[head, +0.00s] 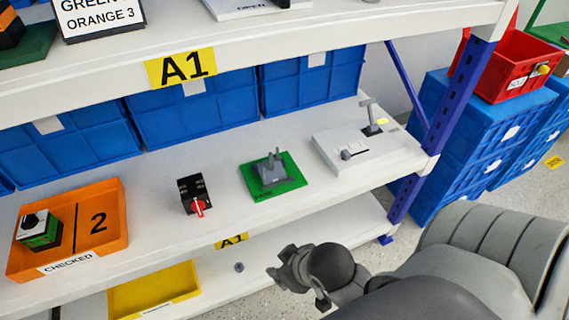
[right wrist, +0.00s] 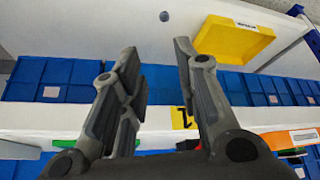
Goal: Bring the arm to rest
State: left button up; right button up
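My right gripper (head: 284,270) is in front of the shelf rack, below the edge of the middle shelf. In the right wrist view my right gripper (right wrist: 158,58) shows its two fingers spread apart with nothing between them. A black rotary switch with a red handle (head: 194,196) stands on the middle shelf, apart from the gripper. A second switch, black and green with a black knob (head: 40,230), sits in the left compartment of an orange tray (head: 112,238) marked "2" and "CHECKED". My left gripper is not in view.
A green plate with a grey device (head: 271,176) and a white panel with a lever (head: 362,150) stand on the middle shelf (head: 235,165). Blue bins (head: 196,108) line its back. A yellow tray (head: 155,290) is on the lower shelf. A blue post (head: 440,130) bounds the rack at right.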

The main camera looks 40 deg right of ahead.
dwell(0.5)
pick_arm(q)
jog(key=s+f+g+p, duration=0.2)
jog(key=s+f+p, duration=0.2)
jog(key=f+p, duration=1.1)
pick_arm(e)
jog(key=s+f+g, duration=0.2)
jog(key=s+f, duration=0.2)
jog(key=f, duration=1.1)
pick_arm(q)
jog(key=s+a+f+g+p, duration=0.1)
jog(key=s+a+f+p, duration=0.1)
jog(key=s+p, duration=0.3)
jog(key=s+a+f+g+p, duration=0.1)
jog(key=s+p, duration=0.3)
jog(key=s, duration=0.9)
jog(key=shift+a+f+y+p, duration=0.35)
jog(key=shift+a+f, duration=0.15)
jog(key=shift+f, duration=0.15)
pick_arm(e)
jog(key=s+d+f+g, duration=0.1)
jog(key=s+d+f, duration=0.1)
jog(key=s, duration=0.7)
jog(key=s+d+f+g, duration=0.1)
jog(key=s+d+f, duration=0.1)
jog(key=s, duration=0.7)
jog(key=shift+f+h, duration=0.15)
jog(key=shift+h, duration=0.15)
